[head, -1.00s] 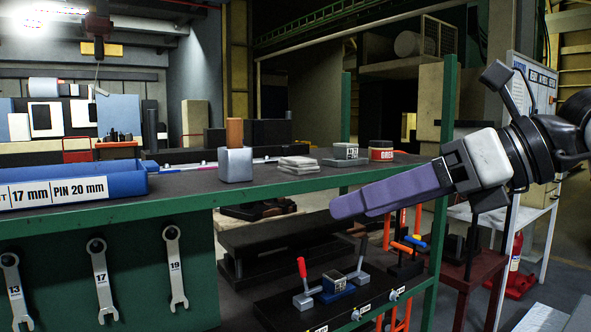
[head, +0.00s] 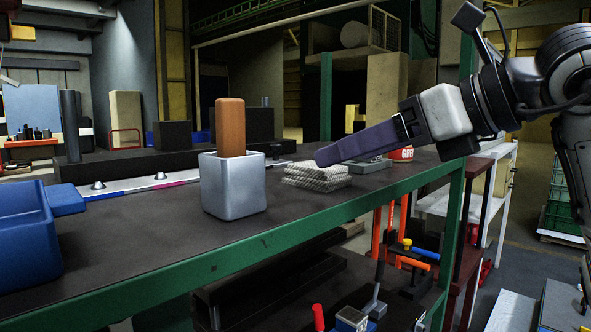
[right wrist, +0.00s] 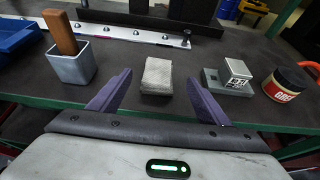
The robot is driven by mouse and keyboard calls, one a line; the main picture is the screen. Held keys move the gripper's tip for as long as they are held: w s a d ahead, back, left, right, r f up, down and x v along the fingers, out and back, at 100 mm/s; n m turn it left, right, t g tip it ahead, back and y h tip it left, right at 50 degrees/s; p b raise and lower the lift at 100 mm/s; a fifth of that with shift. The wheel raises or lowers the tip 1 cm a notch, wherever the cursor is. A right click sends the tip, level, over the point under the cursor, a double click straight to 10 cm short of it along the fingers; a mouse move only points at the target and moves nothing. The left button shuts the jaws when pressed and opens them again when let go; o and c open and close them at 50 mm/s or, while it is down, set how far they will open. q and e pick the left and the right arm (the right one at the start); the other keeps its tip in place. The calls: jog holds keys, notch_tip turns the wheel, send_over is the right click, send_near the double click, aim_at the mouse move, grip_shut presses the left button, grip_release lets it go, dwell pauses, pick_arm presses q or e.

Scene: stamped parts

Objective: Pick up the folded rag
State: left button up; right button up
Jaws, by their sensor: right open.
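The folded rag (head: 316,178) is a pale grey, layered stack lying on the dark bench top, near its front edge. In the right wrist view the rag (right wrist: 158,76) lies ahead of and between my open fingers. My right gripper (head: 322,158) reaches in from the right in the head view, its purple fingertips overlapping the rag's upper edge in the picture. In the right wrist view the right gripper (right wrist: 158,88) is open and empty, with a finger on either side of the rag. I cannot tell any contact. My left gripper is not in view.
A grey metal cup (head: 234,188) with a brown wooden block (head: 230,127) stands left of the rag. A grey fixture block (right wrist: 237,72) and a grease tin (right wrist: 287,84) stand right of it. A blue bin (head: 25,235) is at the left. The green bench edge (head: 270,241) runs in front.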

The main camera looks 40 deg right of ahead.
aim_at(314, 164)
jog(key=x, duration=0.3)
jog(key=shift+w+f+p, duration=0.1)
jog(key=shift+w+p, duration=0.05)
jog(key=shift+p, duration=0.2)
jog(key=p+x, duration=0.1)
jog(key=x, duration=0.3)
jog(key=shift+w, duration=0.35)
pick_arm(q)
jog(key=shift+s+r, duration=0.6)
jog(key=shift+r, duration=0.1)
pick_arm(e)
jog(key=shift+w+f, duration=0.1)
jog(key=shift+w, duration=0.2)
jog(key=shift+c, duration=0.4)
jog(key=c, duration=1)
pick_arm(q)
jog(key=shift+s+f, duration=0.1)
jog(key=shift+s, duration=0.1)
pick_arm(e)
jog(key=shift+o, duration=0.2)
